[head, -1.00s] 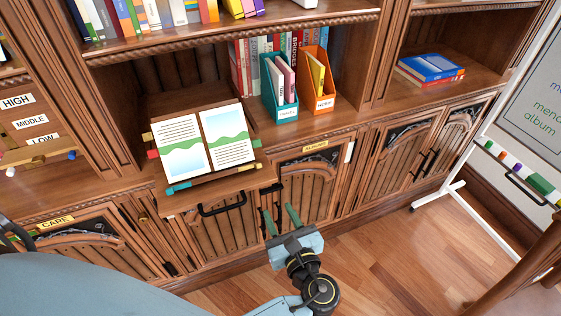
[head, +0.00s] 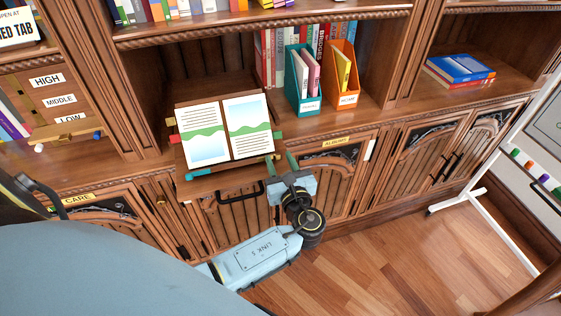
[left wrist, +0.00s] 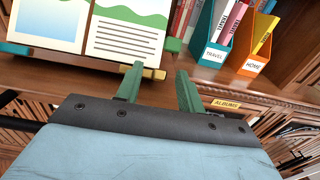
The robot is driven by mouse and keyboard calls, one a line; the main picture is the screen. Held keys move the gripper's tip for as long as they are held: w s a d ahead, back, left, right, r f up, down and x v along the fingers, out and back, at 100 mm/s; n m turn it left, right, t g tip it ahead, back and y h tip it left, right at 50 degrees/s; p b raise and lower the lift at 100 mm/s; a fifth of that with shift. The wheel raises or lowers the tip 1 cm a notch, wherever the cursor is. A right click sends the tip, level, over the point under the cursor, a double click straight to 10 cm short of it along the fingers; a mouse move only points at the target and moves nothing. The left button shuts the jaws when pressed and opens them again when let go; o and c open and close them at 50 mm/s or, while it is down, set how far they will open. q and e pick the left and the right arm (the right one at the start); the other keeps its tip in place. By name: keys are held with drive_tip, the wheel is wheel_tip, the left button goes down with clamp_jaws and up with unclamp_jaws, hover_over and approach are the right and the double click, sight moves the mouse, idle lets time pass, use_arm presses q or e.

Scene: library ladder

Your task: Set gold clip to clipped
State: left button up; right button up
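An open book with green and blue pictures (head: 222,132) lies on a sloped stand on the cabinet ledge. A gold clip (left wrist: 156,74) sticks out at the lower right edge of the book stand; it also shows in the head view (head: 276,156), small and partly hidden. My left gripper (head: 281,158) is open and empty, its green fingers pointing at that edge. In the left wrist view the left gripper (left wrist: 158,70) has the gold clip beside its left finger, between the fingertips in the picture; I cannot tell whether they touch. My right gripper is not in view.
A teal file box (head: 304,100) and an orange file box (head: 343,90) stand to the right. Cabinet doors lie below, and a white board frame (head: 482,205) stands at right.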

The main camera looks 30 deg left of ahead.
use_arm(q)
clamp_jaws()
idle(0.3)
